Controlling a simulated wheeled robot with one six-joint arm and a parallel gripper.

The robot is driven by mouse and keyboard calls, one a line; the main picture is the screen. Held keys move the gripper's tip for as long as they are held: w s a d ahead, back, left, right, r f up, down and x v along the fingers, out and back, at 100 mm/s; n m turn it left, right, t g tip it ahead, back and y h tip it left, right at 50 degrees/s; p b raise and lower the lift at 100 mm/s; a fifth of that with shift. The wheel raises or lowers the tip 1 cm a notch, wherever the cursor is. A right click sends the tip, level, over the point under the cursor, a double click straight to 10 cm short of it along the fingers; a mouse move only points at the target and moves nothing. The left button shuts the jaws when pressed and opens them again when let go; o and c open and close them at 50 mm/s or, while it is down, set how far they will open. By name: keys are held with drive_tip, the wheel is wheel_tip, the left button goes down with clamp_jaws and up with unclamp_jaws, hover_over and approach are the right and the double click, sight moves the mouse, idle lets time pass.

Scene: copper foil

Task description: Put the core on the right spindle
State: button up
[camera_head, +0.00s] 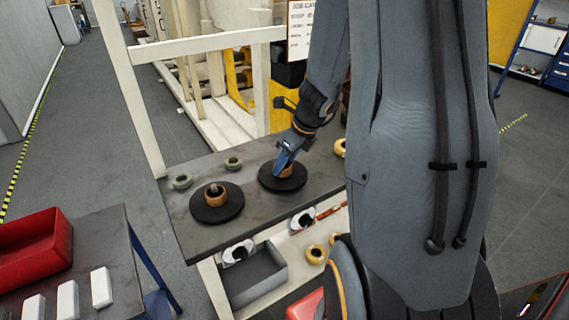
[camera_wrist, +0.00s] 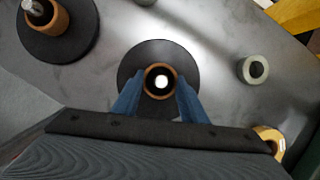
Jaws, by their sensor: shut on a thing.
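My gripper (camera_head: 286,160) points down over the right black disc (camera_head: 268,185) on the grey bench. Its blue fingers, also in the wrist view (camera_wrist: 157,100), are shut on a brown core (camera_head: 287,171). In the wrist view the core (camera_wrist: 147,82) sits over the middle of the right disc (camera_wrist: 128,67). A bright round spot, apparently the top of the right spindle (camera_wrist: 161,82), shows inside its hole. I cannot tell whether the core touches the disc. The left spindle (camera_head: 213,187) stands on its own black disc (camera_head: 230,212) with another brown core (camera_head: 216,198) around it.
Two grey-green rings (camera_head: 181,182) (camera_head: 233,163) lie at the bench's back edge. A tan ring (camera_head: 340,148) lies right of my gripper. A white frame post (camera_head: 131,90) rises behind. Below are a grey bin (camera_head: 255,283) and more rings (camera_head: 316,253).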

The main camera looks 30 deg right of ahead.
drive_tip(key=o, duration=0.6)
drive_tip(key=shift+f, duration=0.15)
drive_tip(key=shift+c, duration=0.2)
drive_tip(key=o, duration=0.4)
drive_tip(key=shift+o, duration=0.2)
drive_tip(key=p+v, duration=0.1)
drive_tip(key=v, duration=1.1)
drive_tip(key=s+a+f+n+g+h, duration=0.1)
drive_tip(key=s+a+n, duration=0.4)
drive_tip(key=n, duration=1)
drive_tip(key=s+a+f+n+g, duration=0.2)
drive_tip(key=s+a+n, duration=0.3)
drive_tip(key=a+n, duration=0.7)
drive_tip(key=shift+f+n+h, duration=0.4)
drive_tip(key=shift+f+n, duration=0.25)
drive_tip(key=shift+n, duration=1.45)
